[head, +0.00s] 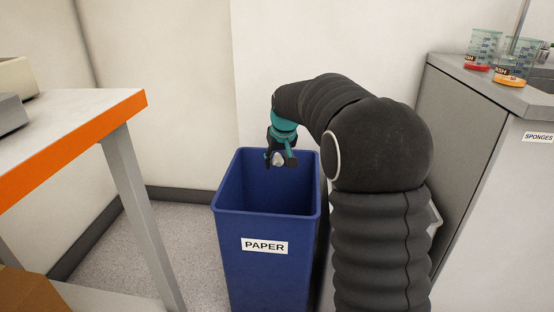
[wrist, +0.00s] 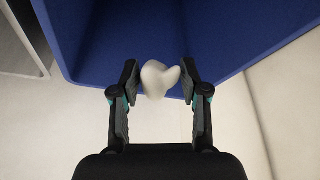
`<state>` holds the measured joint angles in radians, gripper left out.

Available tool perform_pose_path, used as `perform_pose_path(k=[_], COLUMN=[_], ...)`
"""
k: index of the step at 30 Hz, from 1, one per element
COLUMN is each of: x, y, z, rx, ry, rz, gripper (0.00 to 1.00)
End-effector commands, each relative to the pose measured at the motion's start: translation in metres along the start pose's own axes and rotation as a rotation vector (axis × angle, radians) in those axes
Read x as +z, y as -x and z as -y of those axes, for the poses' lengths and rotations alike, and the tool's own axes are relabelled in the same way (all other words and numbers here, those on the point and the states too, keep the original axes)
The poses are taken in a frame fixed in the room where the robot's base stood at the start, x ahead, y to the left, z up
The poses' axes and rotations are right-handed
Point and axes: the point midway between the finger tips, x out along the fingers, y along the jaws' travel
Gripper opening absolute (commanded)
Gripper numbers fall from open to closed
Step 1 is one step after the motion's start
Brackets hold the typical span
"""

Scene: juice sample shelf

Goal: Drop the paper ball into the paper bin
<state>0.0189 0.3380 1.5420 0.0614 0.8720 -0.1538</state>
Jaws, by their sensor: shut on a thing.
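The paper ball (wrist: 160,79) is a small, crumpled white lump. My gripper (wrist: 161,84) is shut on it, with the ball held between the two fingertips in the wrist view. In the head view my gripper (head: 279,160) points down at the far part of the blue paper bin's (head: 263,247) open top, with the pale ball (head: 278,159) at its tips. The bin is tall and square with a white "PAPER" label. In the wrist view the blue bin (wrist: 105,30) fills the top behind the ball. The bin's floor is not clearly seen.
A pale bin (head: 436,217) stands right of the blue one, mostly hidden by my arm. A grey cabinet (head: 463,125) with beakers (head: 511,72) on top is at the right. An orange-edged table (head: 80,140) is at the left. Walls close off the back.

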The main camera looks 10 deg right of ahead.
Motion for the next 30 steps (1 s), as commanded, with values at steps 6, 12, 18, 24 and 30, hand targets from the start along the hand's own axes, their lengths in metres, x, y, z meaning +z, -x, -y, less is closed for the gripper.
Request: perform_pose_path(k=[6,12,18,24,30], x=[0.012,0.017,0.018,0.018,0.018], y=[-0.027,-0.041,-0.042,-0.042,-0.041], z=[0.000,0.000,0.000,0.000,0.000], rx=[0.000,0.000,0.000,0.000,0.000], ry=[0.000,0.000,0.000,-0.001,0.000], rz=[0.002,0.001,0.001,0.001,0.001], gripper=[0.21,0.21,0.21,0.65,0.74])
